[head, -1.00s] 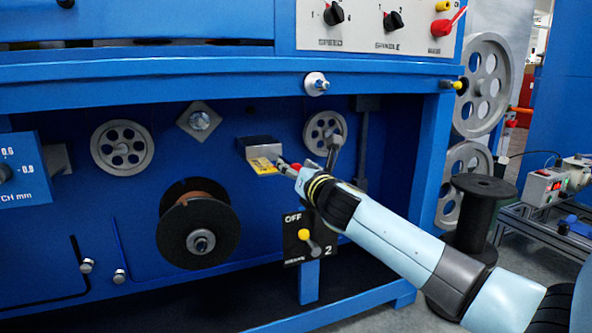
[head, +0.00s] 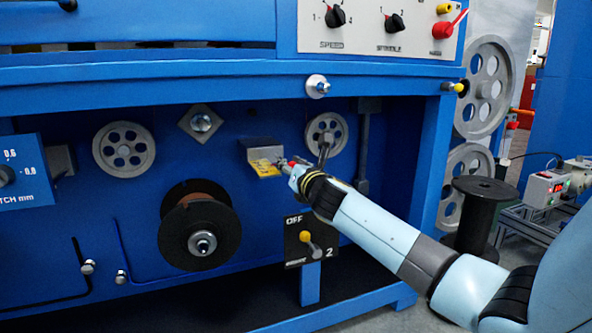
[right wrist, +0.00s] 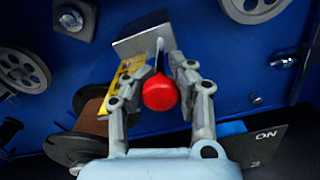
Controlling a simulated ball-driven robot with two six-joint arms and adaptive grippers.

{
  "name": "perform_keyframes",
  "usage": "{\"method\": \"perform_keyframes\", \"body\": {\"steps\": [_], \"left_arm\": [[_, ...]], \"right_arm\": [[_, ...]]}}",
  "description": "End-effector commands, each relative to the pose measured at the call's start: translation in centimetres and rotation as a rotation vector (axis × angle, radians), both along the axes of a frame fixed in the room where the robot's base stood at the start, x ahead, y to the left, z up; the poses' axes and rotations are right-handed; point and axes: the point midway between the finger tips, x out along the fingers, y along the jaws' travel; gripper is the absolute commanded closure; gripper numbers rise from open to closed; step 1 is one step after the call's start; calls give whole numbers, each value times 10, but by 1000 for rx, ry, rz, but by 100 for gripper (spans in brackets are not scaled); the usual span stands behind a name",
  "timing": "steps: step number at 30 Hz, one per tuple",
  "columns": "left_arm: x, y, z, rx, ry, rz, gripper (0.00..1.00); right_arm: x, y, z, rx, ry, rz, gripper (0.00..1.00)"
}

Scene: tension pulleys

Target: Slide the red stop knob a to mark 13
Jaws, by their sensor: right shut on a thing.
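The red stop knob a (right wrist: 160,92) shows as a round red knob in the right wrist view, between the fingers of my right gripper (right wrist: 163,80). The knob sits on a thin stem in front of a grey block (right wrist: 150,35) with a yellow scale plate (right wrist: 122,85). In the head view the yellow plate (head: 265,168) and the right gripper (head: 288,167) meet below the grey block (head: 262,146), and only a bit of red shows there. My right gripper is shut on the knob. The scale numbers are too small to read. My left gripper is not in view.
A dark spool (head: 199,224) stands out at lower left of the plate. A pulley wheel (head: 326,134) is close to its right. Below is a black OFF switch panel (head: 308,240) with a yellow-tipped lever. The blue frame beam (head: 220,82) runs above.

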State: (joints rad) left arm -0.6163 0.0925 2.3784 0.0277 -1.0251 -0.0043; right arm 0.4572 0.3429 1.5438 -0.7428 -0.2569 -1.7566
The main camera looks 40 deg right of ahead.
Motion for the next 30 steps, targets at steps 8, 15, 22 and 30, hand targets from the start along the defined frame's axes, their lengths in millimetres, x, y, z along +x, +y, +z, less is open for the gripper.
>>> {"method": "perform_keyframes", "body": {"steps": [8,15,22,30], "left_arm": [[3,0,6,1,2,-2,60],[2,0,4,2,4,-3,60],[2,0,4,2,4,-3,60],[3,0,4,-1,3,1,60]], "right_arm": [[10,-2,0,0,2,0,100],[10,-2,0,-1,1,-1,64],[10,-2,0,-1,1,0,46],[3,-1,-1,0,2,0,46]]}}
